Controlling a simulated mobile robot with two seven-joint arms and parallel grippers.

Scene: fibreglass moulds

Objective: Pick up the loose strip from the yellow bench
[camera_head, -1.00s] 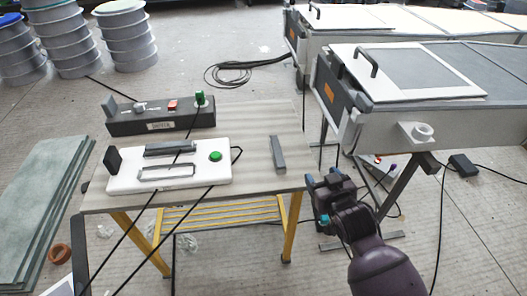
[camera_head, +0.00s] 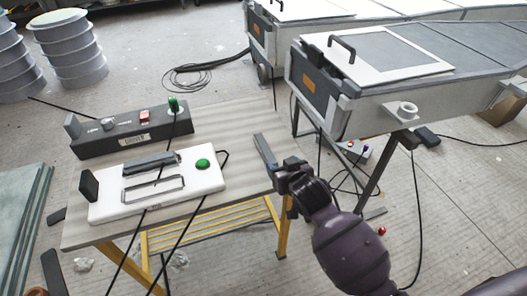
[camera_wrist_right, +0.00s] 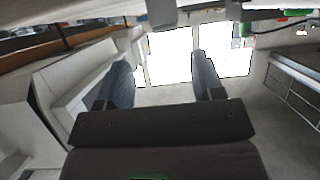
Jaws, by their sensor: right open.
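The loose strip (camera_head: 264,150) is a narrow dark grey bar lying near the right edge of the bench top (camera_head: 225,120), which stands on yellow legs. My right gripper (camera_head: 284,170) is at the bench's right edge, close to the near end of the strip, which it partly overlaps in the picture. Contact cannot be told. In the right wrist view the fingers of the right gripper (camera_wrist_right: 163,68) are spread apart with nothing visible between them. I cannot make out the strip in that view. My left gripper is not in view.
On the bench are a white panel (camera_head: 208,183) with a green button and handle, and a black control box (camera_head: 130,135). A grey mould (camera_head: 385,95) with a handled lid stands at right. Cables run across the bench and floor. Drums (camera_head: 70,45) stand back left.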

